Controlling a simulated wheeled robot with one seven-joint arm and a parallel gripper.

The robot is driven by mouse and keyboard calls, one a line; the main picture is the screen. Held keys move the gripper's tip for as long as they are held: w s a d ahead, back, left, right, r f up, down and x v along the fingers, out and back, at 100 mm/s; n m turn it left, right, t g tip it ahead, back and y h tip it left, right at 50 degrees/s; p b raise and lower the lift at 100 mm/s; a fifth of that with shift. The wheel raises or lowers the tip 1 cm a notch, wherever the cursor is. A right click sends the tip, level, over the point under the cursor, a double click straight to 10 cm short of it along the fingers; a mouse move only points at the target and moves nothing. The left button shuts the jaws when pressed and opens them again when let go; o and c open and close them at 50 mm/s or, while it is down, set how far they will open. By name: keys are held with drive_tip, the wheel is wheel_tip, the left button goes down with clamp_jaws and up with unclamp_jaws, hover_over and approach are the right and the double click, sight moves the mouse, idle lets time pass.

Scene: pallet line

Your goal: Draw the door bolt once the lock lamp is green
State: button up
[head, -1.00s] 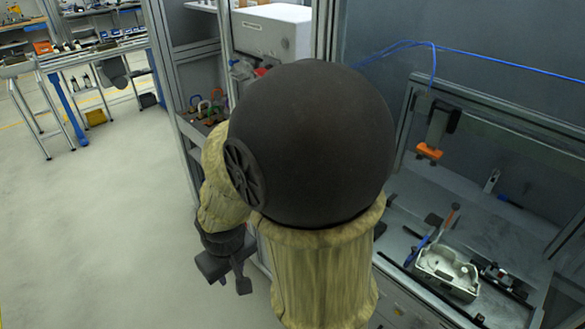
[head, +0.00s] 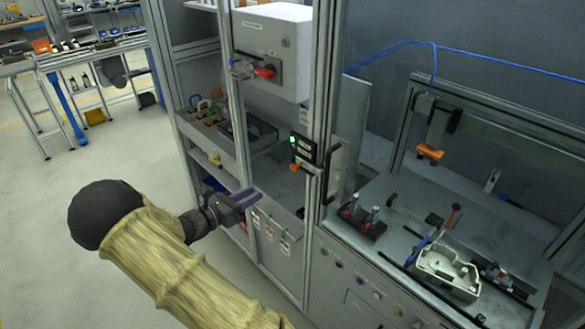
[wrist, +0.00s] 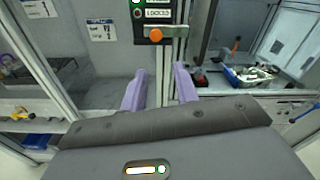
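The black lock unit (head: 304,150) sits on the aluminium door post, with a green lit lamp (head: 292,140) at its upper left. The bolt's orange knob (head: 296,166) is at the unit's lower part; in the wrist view the knob (wrist: 156,35) is ahead of and above my fingers, untouched. My gripper (head: 257,194) is below and left of the lock unit. Its two purple fingers (wrist: 160,80) are apart with nothing between them.
A grey box with a red switch (head: 265,71) hangs above left. Coloured padlocks (head: 205,105) stand on a shelf at left. A black door handle (head: 328,168) is right of the lock. The cell's bench (head: 400,235) at right carries a white casting (head: 448,272) and tools.

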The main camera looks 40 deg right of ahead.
sight(292, 168)
drive_tip(key=shift+w+r+n+t, duration=0.2)
drive_tip(key=shift+w+n+t, duration=0.1)
drive_tip(key=d+p, duration=0.2)
drive_tip(key=d, duration=0.3)
drive_tip(key=w+d+p, duration=0.1)
drive_tip(key=d+p, duration=0.1)
drive_tip(key=d, duration=0.4)
drive_tip(key=d+p, duration=0.2)
drive_tip(key=d, duration=0.4)
drive_tip(key=shift+w+d+p, duration=0.15)
drive_tip(key=shift+w+p, duration=0.05)
drive_tip(key=shift+p, duration=0.1)
drive_tip(key=shift+c, duration=0.2)
clamp_jaws()
